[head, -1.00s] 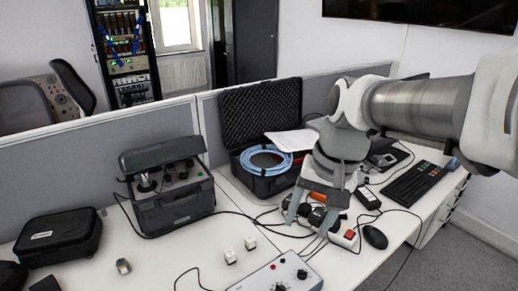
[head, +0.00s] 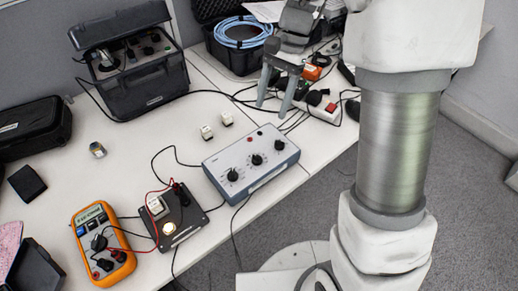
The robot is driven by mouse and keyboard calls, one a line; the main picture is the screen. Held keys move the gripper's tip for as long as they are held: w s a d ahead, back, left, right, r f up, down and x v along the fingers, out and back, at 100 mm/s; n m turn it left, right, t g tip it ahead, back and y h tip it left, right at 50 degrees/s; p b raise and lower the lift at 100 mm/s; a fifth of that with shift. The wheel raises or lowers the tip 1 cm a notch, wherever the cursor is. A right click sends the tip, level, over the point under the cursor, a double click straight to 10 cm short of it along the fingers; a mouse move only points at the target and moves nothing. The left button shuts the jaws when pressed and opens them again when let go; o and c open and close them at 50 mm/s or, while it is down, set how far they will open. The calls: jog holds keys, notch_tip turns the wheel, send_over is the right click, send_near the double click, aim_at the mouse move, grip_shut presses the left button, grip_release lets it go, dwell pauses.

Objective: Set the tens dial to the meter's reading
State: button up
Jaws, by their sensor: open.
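A grey-blue box (head: 250,163) with three black dials stands on the desk. The dials are a left dial (head: 232,175), a middle dial (head: 257,159) and a right dial (head: 279,145). Their labels and pointer settings are too small to read, so I cannot tell which is the tens dial. An orange multimeter (head: 121,258) lies at the lower left. Its lit display (head: 92,217) shows digits too small to read surely. My gripper (head: 273,104) is open and empty, fingers pointing down, behind the box and apart from its dials.
A black plate (head: 187,222) with a white block and red and black leads sits between meter and box. Two small white cubes (head: 207,132) stand behind the box. A power strip (head: 325,111) with plugs is right of my gripper. Cables cross the desk.

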aim_at(257, 156)
jog(key=b+x, duration=0.3)
jog(key=x, duration=1.1)
jog(key=shift+f+b, duration=0.2)
jog(key=shift+b, duration=0.1)
grip_shut()
